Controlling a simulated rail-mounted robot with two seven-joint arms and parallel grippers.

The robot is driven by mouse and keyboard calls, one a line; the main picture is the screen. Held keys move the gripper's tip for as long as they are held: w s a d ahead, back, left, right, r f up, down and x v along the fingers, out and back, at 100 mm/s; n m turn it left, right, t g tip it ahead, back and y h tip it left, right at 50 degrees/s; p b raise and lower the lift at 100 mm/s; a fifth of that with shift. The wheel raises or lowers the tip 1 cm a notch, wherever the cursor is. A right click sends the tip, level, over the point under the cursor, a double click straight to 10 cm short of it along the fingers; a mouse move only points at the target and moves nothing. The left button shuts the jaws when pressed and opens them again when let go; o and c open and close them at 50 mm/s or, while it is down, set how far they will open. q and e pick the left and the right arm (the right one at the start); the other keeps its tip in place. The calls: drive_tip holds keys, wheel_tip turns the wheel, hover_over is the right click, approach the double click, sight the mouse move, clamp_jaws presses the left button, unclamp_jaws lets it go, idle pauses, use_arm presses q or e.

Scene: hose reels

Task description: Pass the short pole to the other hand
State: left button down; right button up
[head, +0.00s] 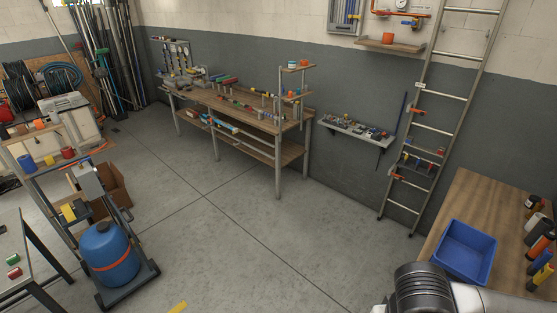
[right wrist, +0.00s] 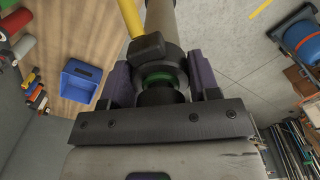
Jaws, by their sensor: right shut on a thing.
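In the right wrist view my right gripper (right wrist: 162,78) is shut, its two dark purple-grey fingers on either side of a pole (right wrist: 161,22). The pole is grey-beige, with a dark collar and a green ring between the fingers. It extends away from the gripper past the top edge, so its far end is out of view. A yellow bar (right wrist: 130,18) with a black block runs beside it; I cannot tell how it joins. In the head view only a grey link of my right arm shows at the bottom right. My left gripper is in neither view.
A wooden table (head: 468,200) at the right bears a blue bin (head: 464,251) and several bottles. A long workbench (head: 240,104) stands at the back, a ladder (head: 432,125) leans on the wall, and a blue drum (head: 108,254) on a cart stands left. The middle floor is clear.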

drive_tip(key=shift+s+r, duration=0.2)
drive_tip(key=shift+r, duration=0.3)
drive_tip(key=shift+a, duration=0.1)
